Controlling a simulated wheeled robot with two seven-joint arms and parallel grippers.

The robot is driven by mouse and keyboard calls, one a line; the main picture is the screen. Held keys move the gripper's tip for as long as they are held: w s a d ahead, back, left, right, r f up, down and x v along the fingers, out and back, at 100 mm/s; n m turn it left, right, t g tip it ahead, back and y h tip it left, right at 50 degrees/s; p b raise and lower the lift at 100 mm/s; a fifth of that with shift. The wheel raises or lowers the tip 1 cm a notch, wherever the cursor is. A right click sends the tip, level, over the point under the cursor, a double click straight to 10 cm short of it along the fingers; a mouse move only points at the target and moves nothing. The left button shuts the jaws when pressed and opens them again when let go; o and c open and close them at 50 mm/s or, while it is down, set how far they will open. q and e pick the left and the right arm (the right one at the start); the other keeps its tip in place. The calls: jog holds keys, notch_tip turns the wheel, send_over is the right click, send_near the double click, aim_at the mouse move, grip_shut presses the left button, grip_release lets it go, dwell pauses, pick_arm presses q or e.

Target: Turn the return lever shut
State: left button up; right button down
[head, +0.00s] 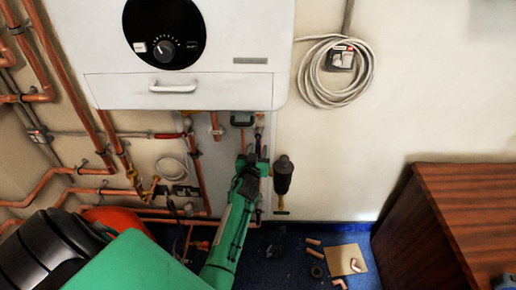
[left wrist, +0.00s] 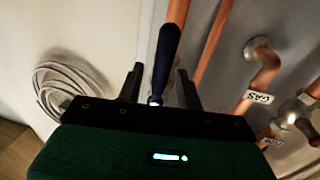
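A dark blue lever handle (left wrist: 167,55) lies along a copper pipe in the left wrist view; no label on it is readable, so I cannot confirm it is the return lever. My left gripper (left wrist: 159,75) is open, with one black finger on each side of the handle and visible gaps between. In the head view the left gripper (head: 253,160) is under the boiler, near a small blue piece (head: 259,132) that seems to be this handle. The arm hides much of the pipework there. My right gripper is not in view.
The white boiler (head: 185,92) hangs just above the gripper. A dark cylinder (head: 283,178) is close on its right. Copper pipes and a red lever (head: 168,135) are to the left. A wooden cabinet (head: 445,215) stands right; loose pipe pieces lie on the blue floor (head: 290,265).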

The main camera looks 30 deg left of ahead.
pick_arm(q)
jog(key=shift+w+a, duration=0.25)
jog(key=shift+w, duration=0.35)
jog(key=shift+c, duration=0.5)
grip_shut()
